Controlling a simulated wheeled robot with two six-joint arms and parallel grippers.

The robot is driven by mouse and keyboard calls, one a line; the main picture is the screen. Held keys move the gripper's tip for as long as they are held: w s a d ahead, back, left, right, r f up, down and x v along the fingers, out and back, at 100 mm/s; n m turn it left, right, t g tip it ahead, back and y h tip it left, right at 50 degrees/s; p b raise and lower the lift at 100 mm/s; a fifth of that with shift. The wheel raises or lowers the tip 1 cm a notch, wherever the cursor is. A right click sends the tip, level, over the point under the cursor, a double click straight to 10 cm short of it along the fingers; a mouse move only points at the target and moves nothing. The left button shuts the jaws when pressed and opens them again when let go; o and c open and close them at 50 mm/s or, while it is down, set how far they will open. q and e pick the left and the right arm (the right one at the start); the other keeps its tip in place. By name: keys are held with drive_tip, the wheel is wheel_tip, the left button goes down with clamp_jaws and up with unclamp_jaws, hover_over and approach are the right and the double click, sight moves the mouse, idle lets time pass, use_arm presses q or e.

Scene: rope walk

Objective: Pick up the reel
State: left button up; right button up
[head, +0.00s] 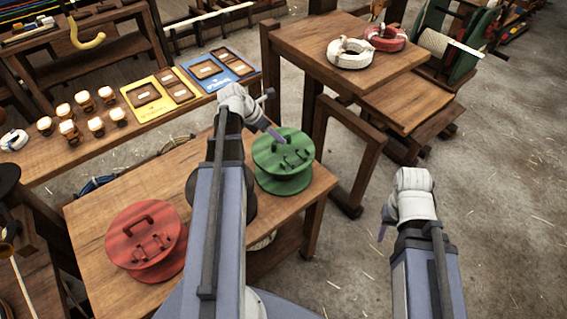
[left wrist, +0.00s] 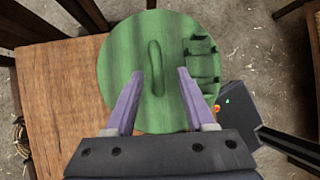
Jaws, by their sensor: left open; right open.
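A green reel (head: 283,158) stands upright on the near wooden table, near its right end. It has a raised handle on its top disc. My left gripper (head: 280,138) is over this disc, open and empty. In the left wrist view the green reel (left wrist: 120,60) fills the middle, and the handle (left wrist: 155,68) shows between the open fingers (left wrist: 160,78); whether they are level with it I cannot tell. A red reel (head: 145,235) with a similar handle stands at the table's left end. My right gripper (head: 382,233) is out over the floor, open, mostly hidden by its wrist.
A bench behind holds several small jars (head: 83,101) and yellow and blue trays (head: 217,66). A higher table holds white (head: 350,55) and red rope coils (head: 386,38).

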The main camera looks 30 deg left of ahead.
sight(283, 157)
use_arm(q)
drive_tip(key=b+x, duration=0.3)
drive_tip(key=x, duration=0.1)
drive_tip(key=shift+w+a+f, duration=0.1)
drive_tip(key=shift+w, duration=0.15)
drive_tip(key=shift+c, duration=0.3)
clamp_jaws()
idle(0.8)
